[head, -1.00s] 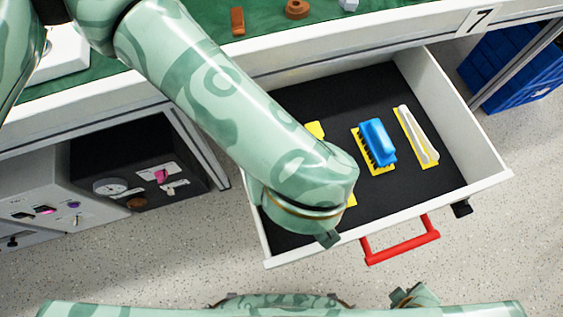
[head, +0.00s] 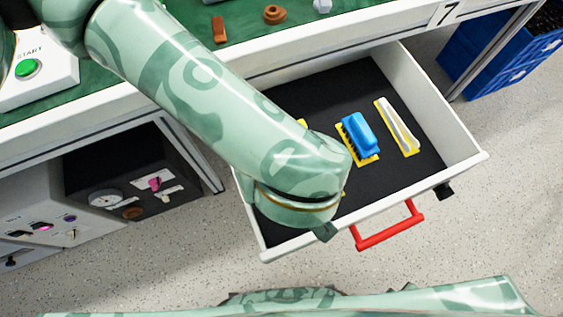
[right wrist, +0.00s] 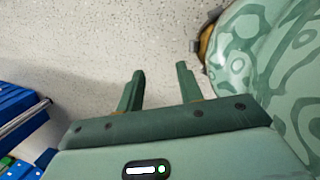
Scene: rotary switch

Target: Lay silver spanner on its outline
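No silver spanner can be made out for sure. The open drawer (head: 440,162) has a black floor with yellow outlines. A pale, long, slim object (head: 398,124) lies on the right-hand yellow outline (head: 411,153). A blue brush (head: 360,133) lies on the yellow outline beside it. Further yellow patches (head: 302,122) at the left of the drawer are mostly hidden behind my patterned arm. My left gripper is not in view. My right gripper (right wrist: 160,78) shows in the right wrist view with its fingers apart and nothing between them, above speckled floor.
The drawer's red handle (head: 388,228) sticks out at its front. The green bench top (head: 180,48) carries a brown block (head: 219,30), a brown ring (head: 274,15) and a START button box (head: 40,75). Blue crates (head: 495,50) stand at the right. The floor before the drawer is clear.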

